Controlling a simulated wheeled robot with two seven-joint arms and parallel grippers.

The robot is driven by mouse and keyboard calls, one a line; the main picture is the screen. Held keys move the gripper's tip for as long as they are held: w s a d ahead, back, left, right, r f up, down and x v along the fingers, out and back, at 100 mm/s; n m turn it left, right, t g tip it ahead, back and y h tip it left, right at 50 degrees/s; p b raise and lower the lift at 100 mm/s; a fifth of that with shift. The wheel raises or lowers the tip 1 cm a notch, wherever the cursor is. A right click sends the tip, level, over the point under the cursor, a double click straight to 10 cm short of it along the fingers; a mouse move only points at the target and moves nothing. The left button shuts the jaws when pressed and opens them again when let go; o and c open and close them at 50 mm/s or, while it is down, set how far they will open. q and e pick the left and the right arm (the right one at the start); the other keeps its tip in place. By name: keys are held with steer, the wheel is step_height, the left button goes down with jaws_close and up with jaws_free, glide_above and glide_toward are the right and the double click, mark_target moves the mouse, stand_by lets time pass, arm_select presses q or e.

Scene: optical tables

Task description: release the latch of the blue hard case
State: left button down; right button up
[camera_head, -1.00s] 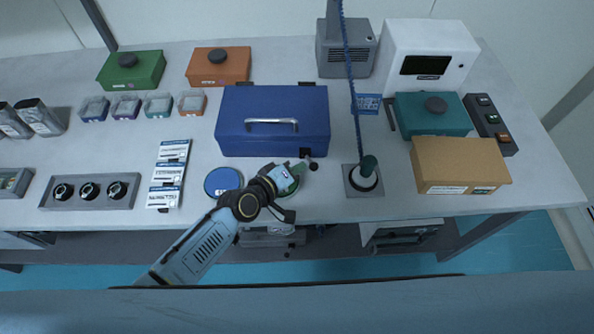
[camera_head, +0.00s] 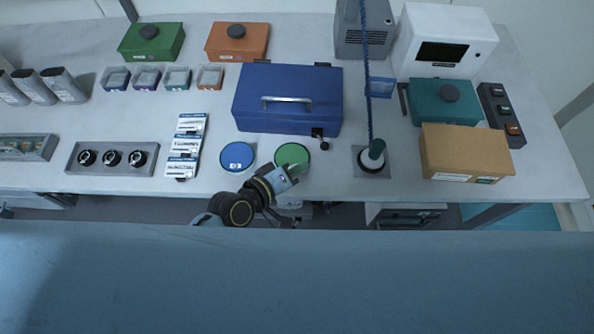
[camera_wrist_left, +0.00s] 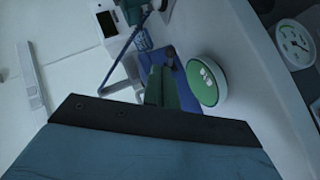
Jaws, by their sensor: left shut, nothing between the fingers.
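The blue hard case (camera_head: 288,98) stands closed on the table, with a metal handle (camera_head: 287,100) on its top face. A small dark latch (camera_head: 318,132) with a round knob sits at the front right of the case. My left gripper (camera_head: 298,170) is shut and empty at the near edge of the green disc, apart from the latch and nearer the table's front edge. In the left wrist view the shut fingers (camera_wrist_left: 162,88) point toward the blue case (camera_wrist_left: 187,88), partly hiding it. The latch's exact position is too small to tell. My right gripper is not in view.
A green disc (camera_head: 292,155) and a blue disc (camera_head: 237,156) lie in front of the case. A stand with a green-topped holder (camera_head: 374,155) and a cardboard box (camera_head: 465,152) are to the right. Label cards (camera_head: 186,146) and a dial tray (camera_head: 112,159) are to the left.

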arm_select(q)
steer(key=shift+s+r, duration=0.25)
steer(key=shift+s, duration=0.35)
steer(key=shift+s+r, duration=0.25)
steer(key=shift+s, duration=0.35)
